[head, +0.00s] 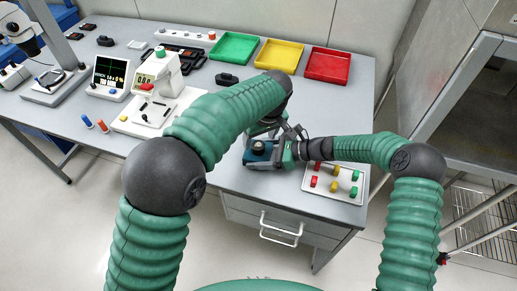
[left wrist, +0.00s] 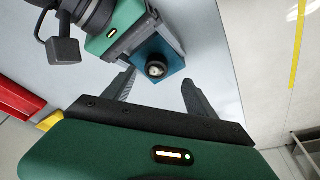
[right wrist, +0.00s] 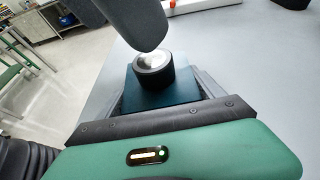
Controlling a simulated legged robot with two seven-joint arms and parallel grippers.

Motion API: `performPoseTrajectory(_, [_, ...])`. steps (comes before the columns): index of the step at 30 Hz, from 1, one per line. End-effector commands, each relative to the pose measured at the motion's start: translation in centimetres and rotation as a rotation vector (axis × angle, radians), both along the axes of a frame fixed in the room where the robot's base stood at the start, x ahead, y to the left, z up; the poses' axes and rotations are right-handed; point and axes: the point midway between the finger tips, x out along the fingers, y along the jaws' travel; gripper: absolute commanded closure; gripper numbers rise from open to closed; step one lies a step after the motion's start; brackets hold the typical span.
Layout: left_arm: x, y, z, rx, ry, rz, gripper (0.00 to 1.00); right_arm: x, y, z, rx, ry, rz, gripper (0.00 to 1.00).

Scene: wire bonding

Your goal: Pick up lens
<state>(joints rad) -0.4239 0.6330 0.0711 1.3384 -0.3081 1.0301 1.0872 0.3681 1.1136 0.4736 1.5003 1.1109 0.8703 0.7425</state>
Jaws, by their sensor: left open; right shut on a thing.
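The lens (head: 259,146) is a short black cylinder with a pale glassy top, standing upright on a blue-teal block (head: 252,157). The lens also shows in the left wrist view (left wrist: 156,69) and right wrist view (right wrist: 154,70). My right gripper (right wrist: 163,95) is shut on the block, its fingers on either side, below the lens. My left gripper (left wrist: 158,82) is open and empty. In its wrist view the lens appears between and just beyond its fingertips; the remaining distance is hard to tell. In the head view the left fingers are partly hidden near the lens.
A white tray (head: 308,185) of red, yellow and green pieces lies under my right forearm. Green (head: 233,48), yellow (head: 280,56) and red (head: 327,66) trays stand at the back. A white instrument (head: 160,75) stands left. The table's front edge is close to the block.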

Motion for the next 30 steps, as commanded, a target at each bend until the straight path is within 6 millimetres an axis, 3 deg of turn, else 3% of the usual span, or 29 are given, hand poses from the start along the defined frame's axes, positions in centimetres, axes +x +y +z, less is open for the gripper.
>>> performPoseTrajectory(10, [1.9,0.1,-4.8,-0.001,0.002,0.003,0.35,0.0,-0.1,-0.1,-0.001,0.001,-0.001,0.67])
performPoseTrajectory(18, [2.1,0.2,-5.4,-0.002,0.0,0.003,0.35,0.0,-0.1,-0.1,-0.002,0.001,-0.001,0.67])
performPoseTrajectory(30, [2.1,0.2,-5.4,-0.002,0.0,0.003,0.86,0.0,-0.1,-0.1,-0.002,0.001,-0.001,0.67])
